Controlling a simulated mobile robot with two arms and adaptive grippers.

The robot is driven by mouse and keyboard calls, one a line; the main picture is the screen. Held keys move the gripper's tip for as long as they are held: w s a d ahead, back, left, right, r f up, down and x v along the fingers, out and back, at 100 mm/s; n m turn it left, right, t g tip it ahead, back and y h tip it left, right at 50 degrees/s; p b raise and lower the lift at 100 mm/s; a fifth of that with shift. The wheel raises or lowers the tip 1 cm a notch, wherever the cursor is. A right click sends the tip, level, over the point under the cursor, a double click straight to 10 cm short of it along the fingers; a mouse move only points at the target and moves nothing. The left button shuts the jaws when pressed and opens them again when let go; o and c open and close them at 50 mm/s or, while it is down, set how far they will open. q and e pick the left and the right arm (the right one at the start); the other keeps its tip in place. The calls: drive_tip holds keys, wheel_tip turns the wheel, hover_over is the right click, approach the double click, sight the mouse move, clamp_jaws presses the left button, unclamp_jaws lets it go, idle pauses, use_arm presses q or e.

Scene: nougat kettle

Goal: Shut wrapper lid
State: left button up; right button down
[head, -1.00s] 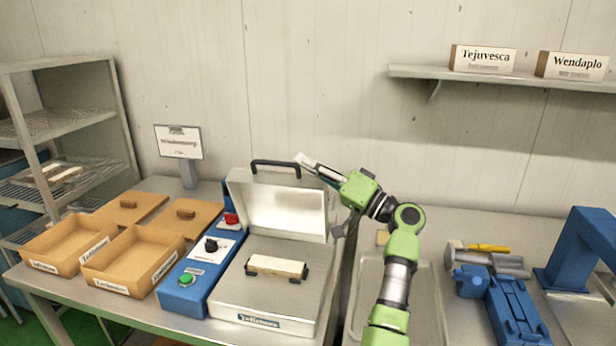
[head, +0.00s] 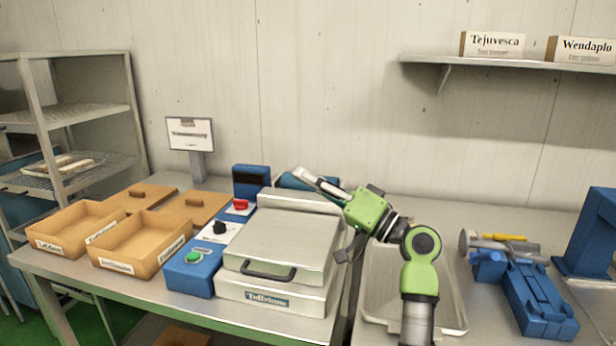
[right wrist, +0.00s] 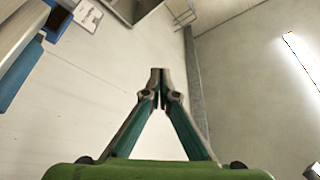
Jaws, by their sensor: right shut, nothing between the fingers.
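The wrapper (head: 272,301) is a metal box with a blue control panel on its left side. Its lid (head: 282,240) lies flat over the base, with the dark handle (head: 268,271) at the front edge. The white bar that lay inside is hidden under the lid. My right gripper (head: 308,178) is shut and empty, above and behind the wrapper's back right corner, apart from the lid. In the right wrist view its fingertips (right wrist: 160,75) meet, with wall and ceiling behind. My left gripper is not in view.
Cardboard boxes (head: 142,243) stand left of the wrapper, and a sign (head: 190,134) stands behind them. A metal tray (head: 452,300) lies under my right arm. A blue vise-like tool (head: 535,300) is on the right. A wall shelf (head: 500,63) hangs above.

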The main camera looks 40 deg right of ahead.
idle(0.5)
drive_tip(key=v, duration=1.2)
drive_tip(key=shift+s+a, duration=0.1)
